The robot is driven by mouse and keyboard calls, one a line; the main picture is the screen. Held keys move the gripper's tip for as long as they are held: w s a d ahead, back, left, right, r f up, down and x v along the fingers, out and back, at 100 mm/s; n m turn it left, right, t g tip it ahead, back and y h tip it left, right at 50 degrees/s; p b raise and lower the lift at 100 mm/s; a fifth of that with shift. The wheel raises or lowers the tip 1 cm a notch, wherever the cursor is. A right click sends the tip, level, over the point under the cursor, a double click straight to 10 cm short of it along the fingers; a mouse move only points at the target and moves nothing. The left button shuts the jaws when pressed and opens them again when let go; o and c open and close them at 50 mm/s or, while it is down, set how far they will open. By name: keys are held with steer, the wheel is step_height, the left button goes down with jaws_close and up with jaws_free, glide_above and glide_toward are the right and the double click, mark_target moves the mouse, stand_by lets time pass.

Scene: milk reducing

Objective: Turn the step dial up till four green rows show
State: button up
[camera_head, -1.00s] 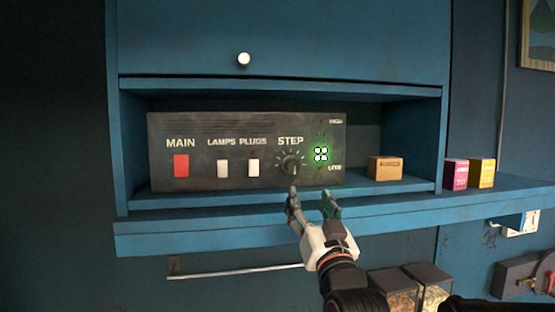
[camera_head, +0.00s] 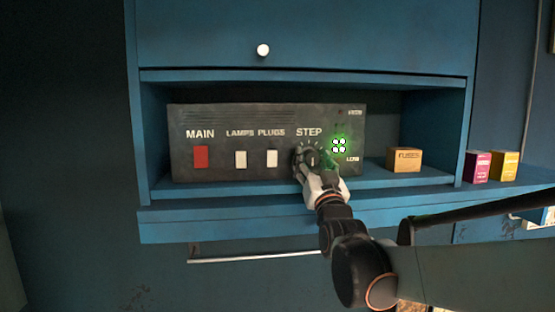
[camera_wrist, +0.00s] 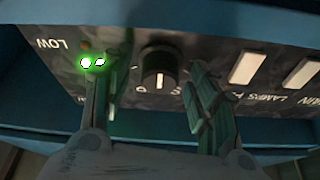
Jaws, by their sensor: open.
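The step dial (camera_head: 312,158) is a dark round knob under the word STEP on the grey control panel (camera_head: 225,118). In the wrist view the dial (camera_wrist: 158,72) shows between my two fingers, with a pale pointer line. My gripper (camera_head: 314,166) is open, one finger on each side of the dial; I cannot tell whether either touches it. In the wrist view only part of the green lights (camera_wrist: 92,63) shows, partly behind a finger.
A red MAIN switch (camera_head: 201,157) and two white switches, LAMPS (camera_head: 241,160) and PLUGS (camera_head: 272,158), sit left of the dial. A fuses box (camera_head: 404,159) stands on the blue shelf (camera_head: 200,229) to the right. Purple (camera_head: 477,166) and yellow (camera_head: 505,165) boxes stand farther right.

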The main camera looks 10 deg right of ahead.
steer(key=shift+w, duration=0.1)
steer(key=c, duration=1)
steer(key=shift+m, duration=0.3)
steer(key=m+h, duration=0.1)
steer(key=m, duration=0.1)
steer(key=m+h+b, duration=0.1)
steer(key=m+h, duration=0.1)
steer(key=m, duration=0.1)
steer(key=shift+a+r+g, duration=0.1)
steer(key=shift+g, duration=0.2)
steer(key=shift+a+r+m+h+b, duration=0.1)
steer(key=shift+m+h+b, duration=0.4)
steer(key=shift+m, duration=0.8)
steer(key=shift+s+r+g+h, duration=0.1)
steer(key=shift+s+g+h, duration=0.1)
steer(key=shift+g+h, duration=0.1)
